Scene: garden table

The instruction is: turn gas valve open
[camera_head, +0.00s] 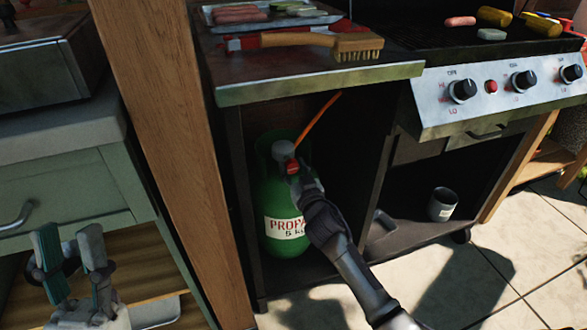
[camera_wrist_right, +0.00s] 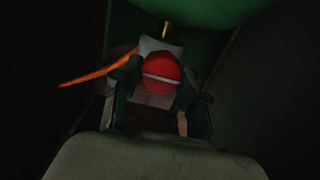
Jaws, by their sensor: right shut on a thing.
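A green propane tank (camera_head: 283,205) stands upright inside the dark grill cabinet; it fills the top of the right wrist view (camera_wrist_right: 195,22). The red valve knob (camera_head: 292,167) is on the grey fitting at its top. In the right wrist view the knob (camera_wrist_right: 161,73) is round with a pale bar across it. My right gripper (camera_head: 303,177) reaches into the cabinet and is shut on the knob, its fingers on either side. My left gripper (camera_head: 70,257) is open and empty at the lower left, in front of the green cabinet.
An orange hose (camera_head: 318,123) runs up from the valve. The grill cart's side shelf (camera_head: 320,84) overhangs the tank, with a brush (camera_head: 330,40) and a food tray (camera_head: 268,18) on it. A wooden post (camera_head: 165,130) stands left of the cabinet opening. A metal cup (camera_head: 442,205) stands right.

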